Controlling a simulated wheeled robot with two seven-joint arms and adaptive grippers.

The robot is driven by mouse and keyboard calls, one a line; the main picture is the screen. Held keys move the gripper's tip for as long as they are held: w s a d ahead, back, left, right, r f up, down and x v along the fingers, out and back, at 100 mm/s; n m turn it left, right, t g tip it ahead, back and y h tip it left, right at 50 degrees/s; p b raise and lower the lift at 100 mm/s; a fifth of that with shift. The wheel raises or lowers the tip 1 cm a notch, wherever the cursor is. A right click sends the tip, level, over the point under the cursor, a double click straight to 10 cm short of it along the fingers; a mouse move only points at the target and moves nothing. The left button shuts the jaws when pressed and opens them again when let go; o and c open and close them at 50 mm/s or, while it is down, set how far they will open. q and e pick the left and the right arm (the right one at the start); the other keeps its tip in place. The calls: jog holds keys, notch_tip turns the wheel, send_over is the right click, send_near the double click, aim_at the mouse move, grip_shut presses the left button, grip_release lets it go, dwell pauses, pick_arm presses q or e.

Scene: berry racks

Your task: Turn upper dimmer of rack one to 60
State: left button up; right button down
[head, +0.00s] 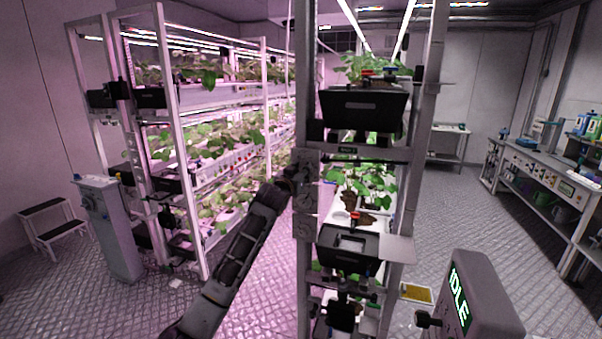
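The nearest plant rack (429,110) stands right of centre. A small label on its crossbar is too small to read surely. A narrow grey control panel (306,222) is fixed to its front left post. Round dial shapes show faintly on the panel; their settings cannot be read. My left arm reaches up from the bottom, and my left gripper (292,180) is at the left edge of the panel's upper part. The gripper is dark and small here. I cannot tell whether its fingers are open, or whether they touch a dimmer. My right gripper is not in view.
A grey console (485,300) reading IDLE stands at the lower right. Another rack (169,120), a grey pedestal (108,225) and a step stool (52,228) are on the left. A workbench (540,180) runs along the right. The floor between the rack and bench is mostly clear.

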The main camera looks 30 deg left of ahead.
pick_arm(q)
jog(key=c, duration=0.5)
jog(key=shift+n, duration=0.3)
jog(key=o, duration=1.1)
jog(key=shift+c, duration=0.2)
jog(key=shift+s, duration=0.15)
jog(key=v, duration=1.1)
jog(key=shift+s, duration=0.35)
jog(key=shift+d, duration=0.1)
